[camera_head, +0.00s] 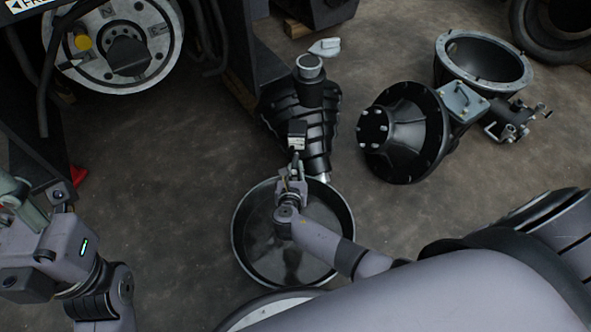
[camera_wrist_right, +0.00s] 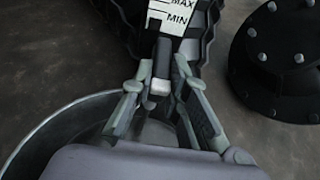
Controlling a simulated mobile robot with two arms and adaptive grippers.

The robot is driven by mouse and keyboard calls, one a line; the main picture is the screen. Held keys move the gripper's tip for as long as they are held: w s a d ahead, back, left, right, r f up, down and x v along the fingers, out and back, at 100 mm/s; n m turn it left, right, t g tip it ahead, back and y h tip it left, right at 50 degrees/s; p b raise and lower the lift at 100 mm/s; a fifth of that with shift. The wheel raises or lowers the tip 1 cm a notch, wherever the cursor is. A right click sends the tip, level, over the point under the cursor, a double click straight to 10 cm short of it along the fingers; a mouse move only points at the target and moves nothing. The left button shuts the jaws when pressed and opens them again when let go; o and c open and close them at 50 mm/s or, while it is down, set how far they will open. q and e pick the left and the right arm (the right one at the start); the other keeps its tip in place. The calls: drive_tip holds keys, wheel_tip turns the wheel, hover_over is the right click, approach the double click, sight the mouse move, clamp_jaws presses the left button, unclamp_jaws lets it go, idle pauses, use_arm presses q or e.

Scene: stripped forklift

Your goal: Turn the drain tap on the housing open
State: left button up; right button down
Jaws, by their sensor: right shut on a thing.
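The housing (camera_head: 318,140) is black and ribbed and stands upright in the middle of the head view, with an open neck on top. A white MAX/MIN gauge label (camera_wrist_right: 176,12) is on its near side. Below the label, the drain tap (camera_wrist_right: 161,72) shows as a dark stem with a pale end in the right wrist view. My right gripper (camera_head: 292,176) is at the housing's near side, its fingers (camera_wrist_right: 164,88) on both sides of the tap, shut on it. My left gripper (camera_head: 22,200) is at the left edge, partly cut off; its opening is unclear.
A round dark drain pan (camera_head: 342,256) lies on the floor under my right gripper. A black bell-shaped part (camera_head: 405,130) and an open ring housing (camera_head: 485,58) lie to the right. The forklift with a wheel hub (camera_head: 155,40) is at upper left. Bare floor (camera_head: 170,150) lies between.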

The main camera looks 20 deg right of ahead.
drive_tip(key=shift+w, duration=0.1)
drive_tip(key=c, duration=1.6)
unclamp_jaws()
drive_tip(key=shift+o, duration=0.2)
drive_tip(key=v, duration=1.2)
